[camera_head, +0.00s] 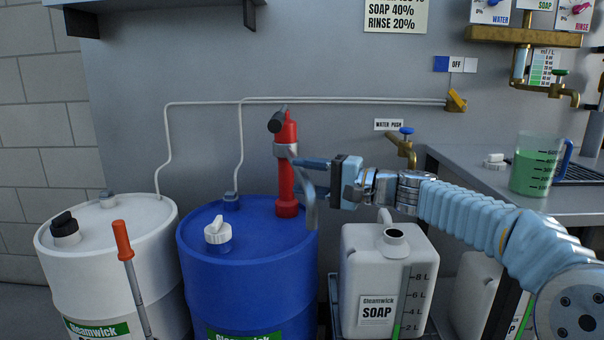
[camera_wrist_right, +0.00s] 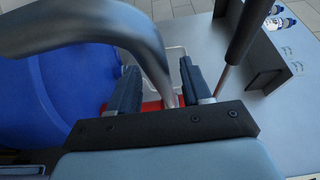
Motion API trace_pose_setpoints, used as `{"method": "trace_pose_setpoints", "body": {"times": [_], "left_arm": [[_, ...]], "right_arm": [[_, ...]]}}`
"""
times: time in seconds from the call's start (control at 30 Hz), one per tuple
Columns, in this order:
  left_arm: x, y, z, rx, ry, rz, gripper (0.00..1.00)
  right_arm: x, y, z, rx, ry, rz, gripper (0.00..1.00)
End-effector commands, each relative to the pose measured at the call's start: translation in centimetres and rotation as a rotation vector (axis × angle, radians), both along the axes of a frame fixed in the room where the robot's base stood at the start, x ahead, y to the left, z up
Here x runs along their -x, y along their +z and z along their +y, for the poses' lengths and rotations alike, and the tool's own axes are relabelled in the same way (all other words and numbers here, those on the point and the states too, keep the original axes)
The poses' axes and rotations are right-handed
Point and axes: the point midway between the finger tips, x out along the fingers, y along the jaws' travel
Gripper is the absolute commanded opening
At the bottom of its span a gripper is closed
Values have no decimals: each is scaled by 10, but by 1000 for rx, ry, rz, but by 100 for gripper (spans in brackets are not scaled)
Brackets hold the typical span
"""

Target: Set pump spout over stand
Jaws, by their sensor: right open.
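A red hand pump (camera_head: 286,180) stands upright on the blue drum (camera_head: 200,262), with a black knob at its top. Its grey curved spout (camera_head: 310,208) comes off the collar and bends down at the drum's right side. My right gripper (camera_head: 306,178) comes in from the right at the spout, its jaws open. In the right wrist view, the spout (camera_wrist_right: 150,52) runs down between the two fingers (camera_wrist_right: 160,90); contact cannot be told. The white soap jug (camera_head: 362,270) is right of the drum, on a dark stand (camera_head: 334,300), mostly hidden. My left gripper is not in view.
A white drum (camera_head: 152,262) stands left, with a red-gripped rod (camera_head: 122,240) before it. A brass water tap (camera_head: 404,150) sits behind my right arm. A green-filled measuring jug (camera_head: 530,172) stands on the right counter (camera_head: 455,160). A second white jug shows behind my arm.

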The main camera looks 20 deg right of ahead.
Motion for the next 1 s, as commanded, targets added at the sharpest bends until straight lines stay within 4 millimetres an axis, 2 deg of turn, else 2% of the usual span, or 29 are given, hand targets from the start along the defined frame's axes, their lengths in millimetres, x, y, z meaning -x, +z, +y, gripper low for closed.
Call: {"method": "trace_pose_setpoints", "body": {"times": [0.13,0.4,0.47,0.73,1.0], "left_arm": [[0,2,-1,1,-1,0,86],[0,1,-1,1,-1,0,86],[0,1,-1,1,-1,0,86],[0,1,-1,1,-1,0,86],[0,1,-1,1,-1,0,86]], "right_arm": [[-6,0,8,0,0,1,48],[-7,-1,9,1,-1,1,48],[-7,-1,9,1,-1,1,41],[-7,-1,9,0,-1,1,0],[-7,-1,8,1,0,2,0]]}}
